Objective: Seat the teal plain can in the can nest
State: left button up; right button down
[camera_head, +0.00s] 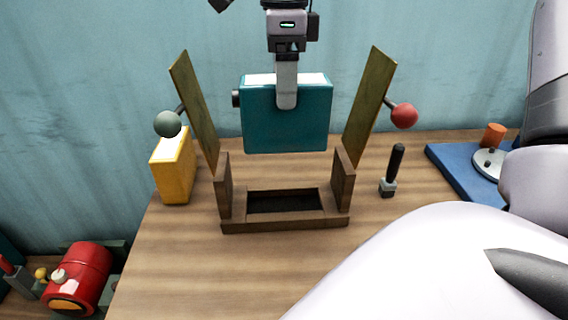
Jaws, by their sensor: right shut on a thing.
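The teal plain can (260,125) is a boxy can with a pale top and a dark cap on its left side. It hangs upright in the air above the can nest. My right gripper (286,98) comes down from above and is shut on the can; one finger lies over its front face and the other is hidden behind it. The can nest (284,224) is a brown wooden frame with a dark rectangular opening and a raised cheek at each end. The opening is empty. My left gripper is not in view.
Two tilted olive boards flank the can: the left has a green ball (168,124), the right a red ball (404,116). A yellow can (172,170) stands left, a black-handled tool (394,168) right. A blue tray (462,178) lies far right. A red canister (82,275) is lower left.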

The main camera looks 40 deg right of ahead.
aim_at(285, 114)
notch_tip(285, 114, down, 15)
dwell(0.5)
jog(key=shift+f, duration=0.15)
jog(key=shift+f+b, duration=0.15)
jog(key=shift+b, duration=0.25)
jog(key=shift+c, duration=0.8)
grip_release()
notch_tip(285, 114, up, 12)
jog(key=shift+r+p, duration=0.15)
jog(key=shift+p, duration=0.25)
